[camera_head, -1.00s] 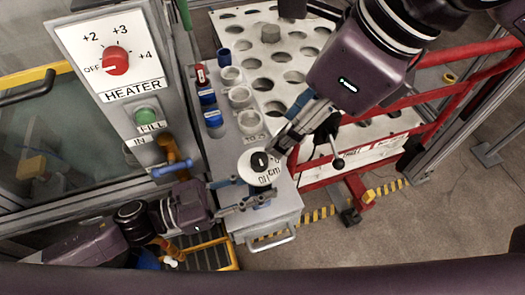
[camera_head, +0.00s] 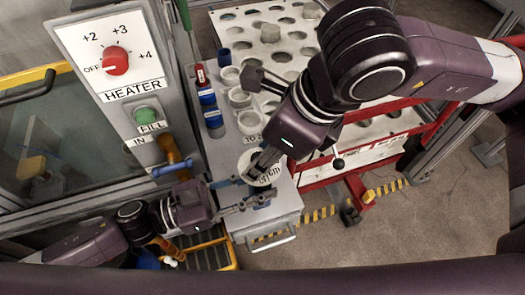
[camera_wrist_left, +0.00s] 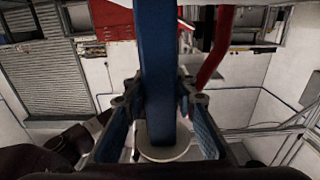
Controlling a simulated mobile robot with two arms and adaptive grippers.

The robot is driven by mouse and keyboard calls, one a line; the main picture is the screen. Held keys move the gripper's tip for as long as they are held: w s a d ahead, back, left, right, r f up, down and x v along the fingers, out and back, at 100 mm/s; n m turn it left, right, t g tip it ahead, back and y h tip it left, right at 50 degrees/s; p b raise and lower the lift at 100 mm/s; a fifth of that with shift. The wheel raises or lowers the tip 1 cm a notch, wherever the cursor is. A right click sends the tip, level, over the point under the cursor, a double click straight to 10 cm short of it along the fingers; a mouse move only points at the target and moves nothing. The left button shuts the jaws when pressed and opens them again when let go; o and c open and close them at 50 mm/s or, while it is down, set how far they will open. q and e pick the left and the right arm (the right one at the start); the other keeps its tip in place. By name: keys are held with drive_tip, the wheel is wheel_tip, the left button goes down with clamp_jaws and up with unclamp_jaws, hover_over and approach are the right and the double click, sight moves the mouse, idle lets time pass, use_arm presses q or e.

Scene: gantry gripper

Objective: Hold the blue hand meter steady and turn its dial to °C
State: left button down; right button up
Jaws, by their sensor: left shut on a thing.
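The blue hand meter has a round white face (camera_head: 273,177) with black lettering, seen from above in the head view. In the left wrist view its blue body (camera_wrist_left: 158,70) runs upright between my left fingers, and a pale round part shows at the bottom. My left gripper (camera_head: 243,196) is shut on the meter from the left. My right gripper (camera_head: 264,162) reaches down from the upper right over the white face. Its fingers cover the dial knob, so the setting is hidden. I cannot tell whether they touch the knob or how far apart they are.
Below the meter is a grey cart top (camera_head: 285,212) with a handle. Several cups and a red-labelled item (camera_head: 201,77) stand on it. A white rack with round holes (camera_head: 240,20) lies behind. The heater panel (camera_head: 100,45) is at left, red rails (camera_head: 435,130) at right.

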clamp_jaws()
drive_tip(key=shift+n, duration=0.4)
drive_tip(key=n, duration=0.1)
drive_tip(key=n+g, duration=0.1)
drive_tip(key=n, duration=0.1)
drive_tip(key=shift+w+n+g+y, duration=0.2)
drive_tip(key=shift+n+g+y, duration=0.1)
drive_tip(key=n+g, duration=0.1)
drive_tip(key=n, duration=0.3)
drive_tip(key=shift+w+n+g, duration=0.1)
drive_tip(key=shift+n+g, duration=0.2)
drive_tip(key=shift+g, duration=0.1)
drive_tip(key=n+g+h, duration=0.1)
drive_tip(key=n, duration=0.3)
drive_tip(key=shift+w+n, duration=0.1)
drive_tip(key=shift+n, duration=0.2)
drive_tip(key=shift+a+n+g+h, duration=0.1)
drive_tip(key=shift+n+g+h, duration=0.3)
drive_tip(key=shift+n, duration=0.65)
drive_tip(key=shift+n+g+h, duration=0.3)
drive_tip(key=shift+n+h, duration=0.1)
drive_tip(key=shift+n, duration=0.65)
